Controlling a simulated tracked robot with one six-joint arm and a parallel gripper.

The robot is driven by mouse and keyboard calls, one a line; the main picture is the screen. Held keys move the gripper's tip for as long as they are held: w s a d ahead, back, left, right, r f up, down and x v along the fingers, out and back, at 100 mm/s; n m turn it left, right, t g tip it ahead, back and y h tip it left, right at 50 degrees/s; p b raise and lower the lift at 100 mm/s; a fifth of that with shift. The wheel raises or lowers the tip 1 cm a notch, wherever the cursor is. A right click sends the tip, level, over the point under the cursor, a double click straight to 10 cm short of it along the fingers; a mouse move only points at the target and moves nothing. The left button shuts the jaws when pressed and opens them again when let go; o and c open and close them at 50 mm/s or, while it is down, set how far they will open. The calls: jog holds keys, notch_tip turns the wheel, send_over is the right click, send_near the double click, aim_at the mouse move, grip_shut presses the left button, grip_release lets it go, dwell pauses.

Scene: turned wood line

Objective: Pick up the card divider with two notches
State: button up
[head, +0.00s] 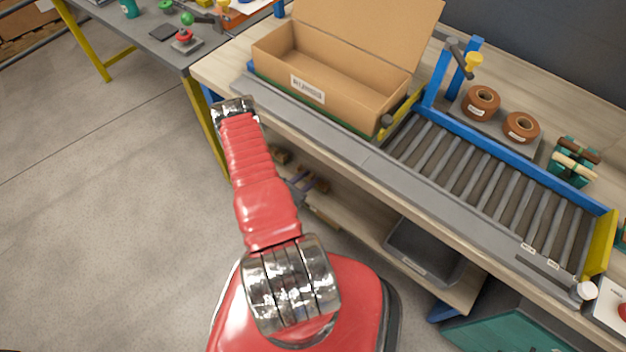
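I cannot make out a card divider with two notches anywhere in the head view. An open cardboard box (309,88) with a white label stands on the bench, its lid raised at the back; the part of its inside that shows looks empty. My red arm rises from the bottom middle to a metal joint near the bench's left corner. My gripper cannot be made out; what lies beyond that joint is hidden.
A roller conveyor (490,180) runs along the bench, right of the box. Two brown tape rolls (481,102) stand behind it. Below, a shelf holds a grey bin (425,250) and small, unclear items. A second table (150,28) stands at left. The floor at left is clear.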

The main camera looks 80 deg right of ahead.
jog(key=shift+c, duration=0.6)
grip_shut()
